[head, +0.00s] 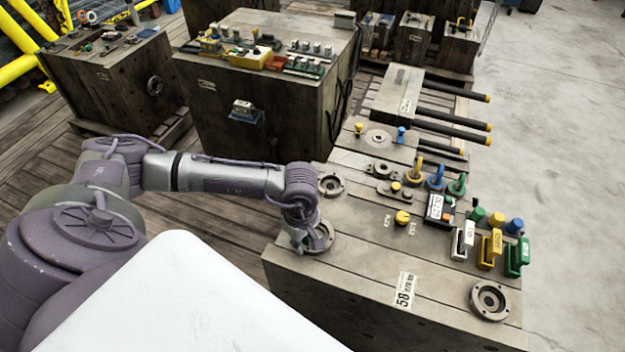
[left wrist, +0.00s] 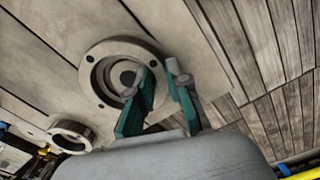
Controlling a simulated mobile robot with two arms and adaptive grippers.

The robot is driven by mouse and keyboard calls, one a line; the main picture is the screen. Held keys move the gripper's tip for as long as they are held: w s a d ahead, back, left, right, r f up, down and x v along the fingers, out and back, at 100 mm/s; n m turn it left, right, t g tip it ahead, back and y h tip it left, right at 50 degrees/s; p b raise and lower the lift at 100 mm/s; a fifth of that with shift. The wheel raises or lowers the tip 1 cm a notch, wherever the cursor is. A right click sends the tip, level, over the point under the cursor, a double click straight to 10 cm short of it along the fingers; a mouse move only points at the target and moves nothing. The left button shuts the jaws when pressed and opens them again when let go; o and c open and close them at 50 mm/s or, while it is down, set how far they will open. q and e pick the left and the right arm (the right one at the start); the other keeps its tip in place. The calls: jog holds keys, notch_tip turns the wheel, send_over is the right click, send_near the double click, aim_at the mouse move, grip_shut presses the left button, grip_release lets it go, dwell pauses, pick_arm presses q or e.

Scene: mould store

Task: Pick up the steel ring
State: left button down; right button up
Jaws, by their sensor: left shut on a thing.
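The steel ring (left wrist: 98,58), a flat grey ring with small holes and a dark centre, lies at the edge of the mould block in the left wrist view. In the head view it (head: 333,241) is partly covered by my left gripper (head: 316,245). In the left wrist view the teal-padded fingers of my left gripper (left wrist: 160,85) straddle the ring's near rim, one over its inner side and one outside, and are shut on it. I cannot tell whether the ring is off the surface. My right gripper is not in view.
A similar ring (head: 489,300) sits at the block's front right, and a smaller one (head: 331,184) lies just behind my left gripper. Coloured handles, a yellow knob (head: 402,217) and a black-and-white box (head: 439,208) stand to the right. Floor on the far right is clear.

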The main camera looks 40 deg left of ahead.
pick_arm(q)
jog(key=shift+w, duration=0.1)
jog(key=shift+w+r, duration=0.15)
jog(key=shift+r, duration=0.6)
notch_tip(320, 180, up, 3)
jog(key=shift+f+b, duration=0.2)
jog(key=shift+b, duration=0.2)
jog(key=s+d+r+b, duration=0.1)
jog(key=s+d+r, duration=0.5)
jog(key=d, duration=0.4)
jog(key=shift+s+r, duration=0.2)
jog(key=shift+r, duration=0.25)
